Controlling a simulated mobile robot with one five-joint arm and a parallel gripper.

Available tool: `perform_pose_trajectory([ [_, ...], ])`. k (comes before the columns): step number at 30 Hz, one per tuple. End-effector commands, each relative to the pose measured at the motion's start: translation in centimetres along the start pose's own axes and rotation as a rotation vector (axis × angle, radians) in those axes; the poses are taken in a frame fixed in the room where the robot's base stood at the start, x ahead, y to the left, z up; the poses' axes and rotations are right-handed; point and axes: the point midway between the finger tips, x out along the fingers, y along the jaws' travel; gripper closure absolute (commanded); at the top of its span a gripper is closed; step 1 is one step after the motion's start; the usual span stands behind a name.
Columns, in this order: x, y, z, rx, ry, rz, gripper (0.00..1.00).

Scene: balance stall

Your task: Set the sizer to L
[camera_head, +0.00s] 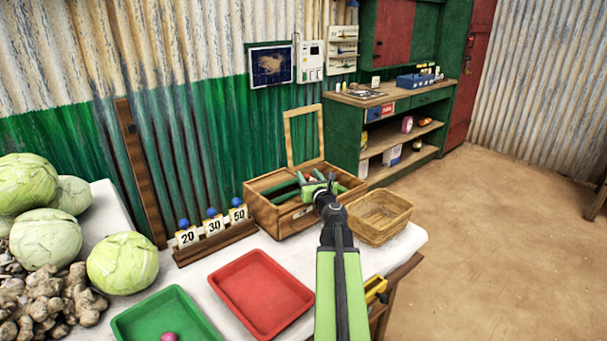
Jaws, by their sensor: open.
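No L mark can be read in this view, and I cannot tell which thing is the sizer. A wooden box (264,214) with an upright open frame (287,139) at its back stands at the table's far side. Green bars and small reddish things show inside it, too small to tell apart. My gripper (331,181) is open, in front of the box's right part in the picture, and hides some of it. I cannot tell whether it touches anything. The jaws look empty.
A wicker basket (379,215) is right of the box. Red (262,292) and green (140,323) trays lie in front. Blue-knobbed blocks marked 20, 30 and 50 (238,213) stand left. Cabbages (123,263) and ginger (40,305) fill the left.

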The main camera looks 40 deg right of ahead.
Motion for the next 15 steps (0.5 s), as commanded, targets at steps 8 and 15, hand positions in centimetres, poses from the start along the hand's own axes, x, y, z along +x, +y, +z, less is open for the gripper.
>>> perform_pose_trajectory([
  [8,0.2,1.4,0.0,0.000,0.000,0.017,0.75],
  [15,0.3,1.8,0.0,0.000,0.000,0.019,1.00],
])
